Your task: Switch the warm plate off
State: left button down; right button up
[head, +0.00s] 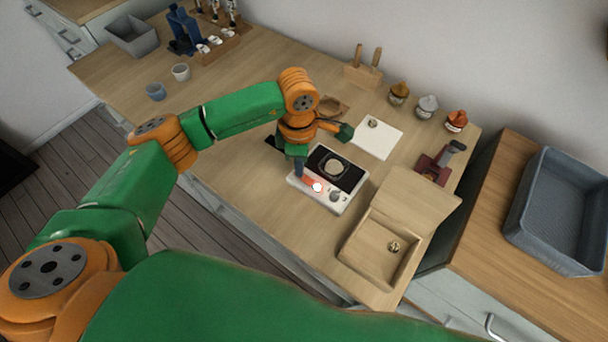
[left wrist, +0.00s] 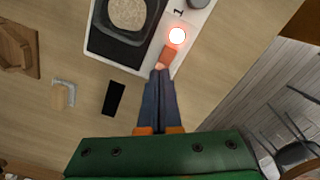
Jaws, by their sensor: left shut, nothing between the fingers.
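The warm plate (head: 325,210) is a white unit with a black top, near the front edge of the wooden table. A round beige piece (head: 334,167) lies on its black top. On its front strip are a glowing round light (head: 317,187), an orange-red switch (head: 308,182) and a dark knob (head: 335,196). My left gripper (left wrist: 158,72) is shut and empty, its fingertips at the near end of the switch (left wrist: 168,55). They look to be touching it or just short of it; I cannot tell which. The light glows in the left wrist view (left wrist: 177,36). My right gripper is not in view.
An open wooden box (head: 352,244) stands just right of the warm plate. A white sheet (head: 376,140) lies behind it. Several small jars (head: 427,106) line the back edge. Two cups (head: 181,72) stand at the left. A grey-blue basket (head: 558,210) sits on the right counter.

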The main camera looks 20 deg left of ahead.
pick_arm(q)
jog(key=shift+f, duration=0.35)
jog(key=shift+r, duration=0.15)
notch_tip(320, 180, up, 7)
jog(key=p, duration=0.4)
dwell(0.4)
